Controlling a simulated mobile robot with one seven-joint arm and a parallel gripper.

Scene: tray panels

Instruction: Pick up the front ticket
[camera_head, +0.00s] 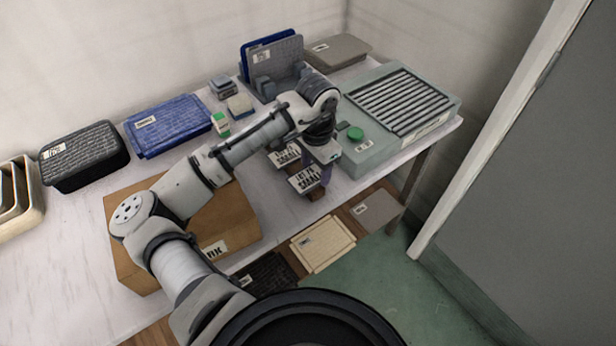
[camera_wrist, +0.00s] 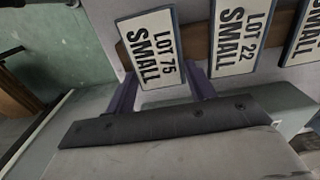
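The front ticket, a white card with dark edges reading "LOT 75 SMALL" (camera_wrist: 152,50), stands in a brown wooden holder. It also shows in the head view (camera_head: 303,180), at the near end of a short row. My gripper (camera_wrist: 163,92) has its two purple fingers apart, one on each side of this ticket's lower part in the wrist view. Nothing is seen clamped, and whether a finger touches the card I cannot tell. In the head view my gripper (camera_head: 322,174) hangs just right of the ticket.
A "LOT 22 SMALL" ticket (camera_wrist: 238,38) stands right beside it in the wrist view, with a third (camera_wrist: 305,38) beyond. The grey machine (camera_head: 375,145) with a green button is close on the right. A cardboard box (camera_head: 225,225) lies to the left. The table's front edge is close.

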